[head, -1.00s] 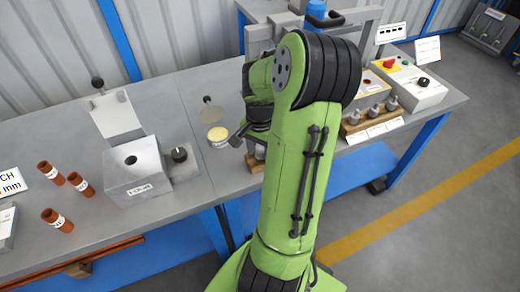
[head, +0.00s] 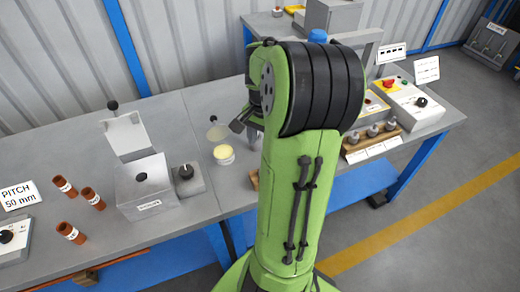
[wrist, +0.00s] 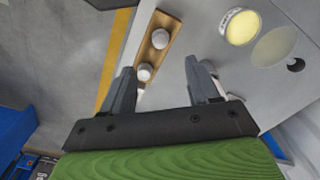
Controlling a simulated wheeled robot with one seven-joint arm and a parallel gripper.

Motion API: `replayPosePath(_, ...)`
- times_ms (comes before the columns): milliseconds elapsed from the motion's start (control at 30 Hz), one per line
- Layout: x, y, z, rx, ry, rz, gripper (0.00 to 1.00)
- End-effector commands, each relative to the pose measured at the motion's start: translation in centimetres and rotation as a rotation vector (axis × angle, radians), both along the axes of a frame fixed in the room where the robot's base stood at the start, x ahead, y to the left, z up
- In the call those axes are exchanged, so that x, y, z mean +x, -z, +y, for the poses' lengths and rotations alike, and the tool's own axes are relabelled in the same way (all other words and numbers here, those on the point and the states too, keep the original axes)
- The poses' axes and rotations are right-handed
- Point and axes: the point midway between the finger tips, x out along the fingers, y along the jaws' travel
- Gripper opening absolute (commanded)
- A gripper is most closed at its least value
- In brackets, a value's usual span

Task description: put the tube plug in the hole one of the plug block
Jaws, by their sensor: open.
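My gripper (wrist: 160,68) is open, with nothing between its fingers. In the wrist view a wooden block (wrist: 153,55) carries rounded pale grey plugs; one plug (wrist: 144,71) shows beside the left fingertip and another plug (wrist: 160,38) farther up. I cannot tell the gap between gripper and plugs. In the head view my arm hides most of this block, and only an end (head: 253,178) shows. A grey metal block (head: 142,188) with one dark round hole on top stands to the left. Its label is too small to read, so I cannot tell which block is the plug block.
A yellow-filled pot (head: 223,154) stands by my arm, near a round disc (head: 216,133). A wooden rack (head: 371,140) with grey plugs and a control box (head: 412,107) are at the right.

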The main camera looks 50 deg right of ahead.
Motion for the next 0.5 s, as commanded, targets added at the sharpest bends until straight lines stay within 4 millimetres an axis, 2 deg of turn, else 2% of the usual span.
replayPosePath(167, 0.1, -0.2, 0.2, -0.004, -0.01, 0.001, 0.6)
replayPosePath(267, 0.9, -1.3, 2.2, -0.044, -0.108, 0.005, 0.6)
replayPosePath(367, 1.9, -3.5, 6.5, -0.124, -0.313, 0.003, 0.6)
replayPosePath(400, 2.1, -4.4, 8.5, -0.158, -0.41, -0.006, 0.6)
replayPosePath(500, 1.7, -6.5, 13.7, -0.24, -0.657, -0.051, 0.6)
